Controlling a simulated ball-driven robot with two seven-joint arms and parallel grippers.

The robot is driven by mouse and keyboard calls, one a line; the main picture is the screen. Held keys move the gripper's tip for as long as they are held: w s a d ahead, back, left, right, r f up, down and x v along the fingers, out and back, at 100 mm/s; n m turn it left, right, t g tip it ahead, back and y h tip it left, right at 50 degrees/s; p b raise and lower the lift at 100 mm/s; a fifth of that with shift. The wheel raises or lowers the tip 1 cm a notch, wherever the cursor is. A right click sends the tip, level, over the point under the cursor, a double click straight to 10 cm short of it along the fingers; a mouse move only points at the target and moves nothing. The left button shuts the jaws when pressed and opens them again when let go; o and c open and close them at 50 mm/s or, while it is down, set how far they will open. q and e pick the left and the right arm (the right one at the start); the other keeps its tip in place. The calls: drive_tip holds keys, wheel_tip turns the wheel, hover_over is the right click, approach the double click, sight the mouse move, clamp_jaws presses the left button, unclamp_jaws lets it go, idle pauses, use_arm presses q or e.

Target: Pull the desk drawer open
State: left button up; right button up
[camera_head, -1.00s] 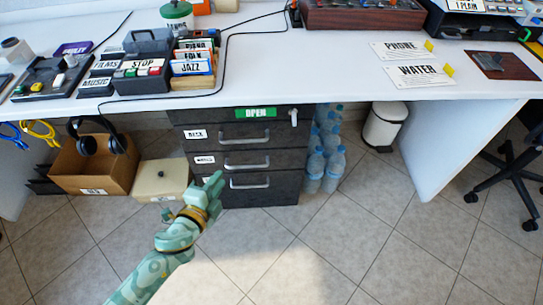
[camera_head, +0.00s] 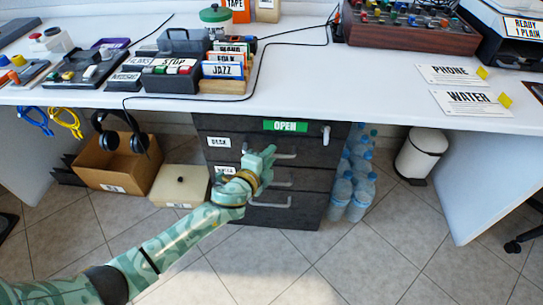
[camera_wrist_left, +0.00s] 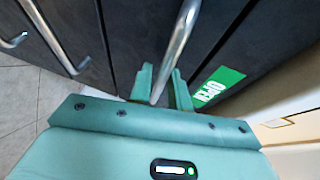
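The dark drawer unit (camera_head: 305,183) stands under the white desk, its drawers closed. A green OPEN label (camera_head: 285,125) is on its top edge and also shows in the left wrist view (camera_wrist_left: 217,86). The top drawer's metal handle (camera_head: 287,156) is partly hidden by my left gripper (camera_head: 264,158). In the left wrist view, my left gripper (camera_wrist_left: 162,82) is open, with its fingers on either side of this handle (camera_wrist_left: 178,42). I cannot tell if they touch it. My right gripper is in neither view.
Blue-tinted water bottles (camera_head: 358,185) stand right of the drawers and a white bin (camera_head: 420,152) farther right. A cardboard box (camera_head: 105,168) with headphones and a cream box (camera_head: 180,186) sit on the left. The tiled floor in front is mostly clear.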

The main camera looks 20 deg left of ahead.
use_arm(q)
drive_tip(key=shift+w, duration=0.35)
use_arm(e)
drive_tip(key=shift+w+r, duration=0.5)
use_arm(q)
clamp_jaws()
drive_tip(key=shift+s, duration=0.1)
